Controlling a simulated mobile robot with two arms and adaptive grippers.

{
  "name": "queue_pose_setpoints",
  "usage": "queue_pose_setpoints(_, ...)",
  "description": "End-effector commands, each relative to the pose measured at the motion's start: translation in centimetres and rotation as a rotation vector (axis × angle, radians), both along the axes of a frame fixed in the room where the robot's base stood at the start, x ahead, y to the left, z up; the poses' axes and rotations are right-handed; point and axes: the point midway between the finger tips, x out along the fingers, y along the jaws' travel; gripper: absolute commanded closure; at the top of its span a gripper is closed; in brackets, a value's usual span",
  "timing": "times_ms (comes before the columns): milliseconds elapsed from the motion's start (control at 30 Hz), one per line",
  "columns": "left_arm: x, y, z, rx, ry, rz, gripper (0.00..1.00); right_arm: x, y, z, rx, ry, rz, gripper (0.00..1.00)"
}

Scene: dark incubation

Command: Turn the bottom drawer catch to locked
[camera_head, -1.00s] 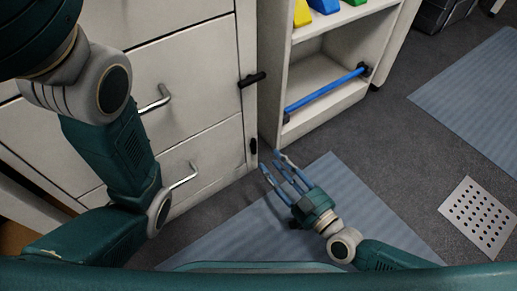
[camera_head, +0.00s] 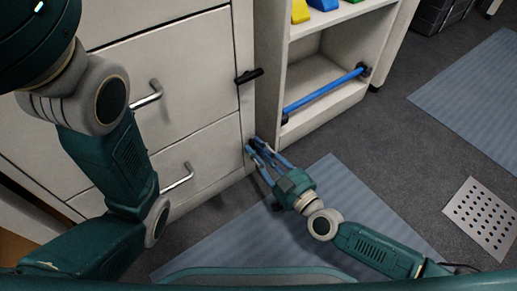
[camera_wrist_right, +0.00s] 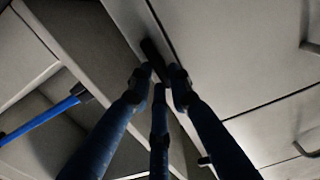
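The bottom drawer catch (camera_wrist_right: 151,56) is a small black bar on the cabinet frame, shown in the right wrist view ahead of my fingertips. In the head view it is mostly hidden behind the fingers. My right gripper (camera_head: 254,146) has its blue fingers at the catch, and it also shows in the right wrist view (camera_wrist_right: 159,80). Two fingertips stand apart, one on each side of the catch's near end; firm contact cannot be told. The bottom drawer (camera_head: 205,158) looks closed. My left gripper is out of view; only my left arm shows.
An upper black catch (camera_head: 249,76) lies roughly crosswise on the same frame. Drawer handles (camera_head: 177,180) stick out at left. An open shelf (camera_head: 325,75) with a blue rod (camera_head: 322,91) stands at right. A blue-grey mat (camera_head: 335,200) lies on the floor below.

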Motion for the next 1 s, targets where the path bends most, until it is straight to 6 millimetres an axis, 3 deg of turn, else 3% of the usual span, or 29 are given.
queue_pose_setpoints(467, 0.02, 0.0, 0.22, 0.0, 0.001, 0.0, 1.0, 0.04, -0.09, -0.05, 0.067, 0.05, -0.001, 1.0)
queue_pose_setpoints(1000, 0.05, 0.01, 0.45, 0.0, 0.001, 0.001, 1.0, 0.27, -0.48, -0.64, 0.439, 0.323, -0.001, 1.0)
